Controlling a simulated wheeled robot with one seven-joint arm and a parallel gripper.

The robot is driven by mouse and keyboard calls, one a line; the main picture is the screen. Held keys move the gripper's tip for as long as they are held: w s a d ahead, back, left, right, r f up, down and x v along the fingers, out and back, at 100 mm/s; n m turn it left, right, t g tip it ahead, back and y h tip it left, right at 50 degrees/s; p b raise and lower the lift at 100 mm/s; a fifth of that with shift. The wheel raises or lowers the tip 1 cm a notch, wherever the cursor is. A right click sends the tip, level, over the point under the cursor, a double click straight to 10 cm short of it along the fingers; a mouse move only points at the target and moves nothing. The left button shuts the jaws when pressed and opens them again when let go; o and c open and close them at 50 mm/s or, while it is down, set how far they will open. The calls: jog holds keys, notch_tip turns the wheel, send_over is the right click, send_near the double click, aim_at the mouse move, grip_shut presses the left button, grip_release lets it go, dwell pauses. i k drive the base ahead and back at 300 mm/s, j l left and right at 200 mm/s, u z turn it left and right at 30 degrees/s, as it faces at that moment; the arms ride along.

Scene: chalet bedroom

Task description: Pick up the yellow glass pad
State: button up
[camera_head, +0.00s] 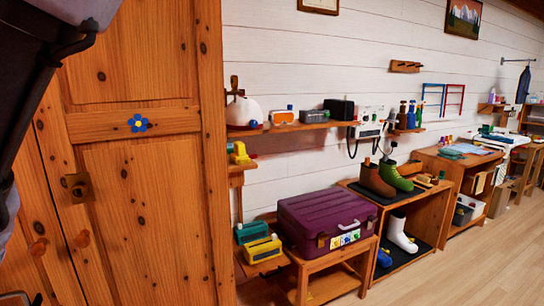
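I cannot tell for certain which thing is the yellow glass pad. A yellow, box-like object (263,248) sits on a low wooden ledge left of the purple case, in front of a teal one (251,232). A smaller yellow object (240,154) sits higher up, on a small shelf beside the wooden cabinet's edge. Both are small in the picture and their material is unclear. My gripper is not in view. A dark, blurred part at the upper left is probably my own arm.
A tall wooden cabinet (135,200) fills the left side. A purple case (325,215) stands on a low bench. A shoe rack holding boots (376,178) and a wooden desk (460,160) follow to the right. The wooden floor (470,260) is clear at lower right.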

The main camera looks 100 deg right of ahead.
aim_at(240, 158)
jog(key=z, duration=3.4)
jog(key=i+l+u, duration=0.25)
jog(key=l, duration=0.15)
jog(key=l+u, duration=0.2)
jog(key=l, duration=0.2)
jog(key=i+l+u, duration=0.25)
jog(key=l, duration=0.2)
jog(key=l+u, duration=0.2)
jog(key=l, duration=0.25)
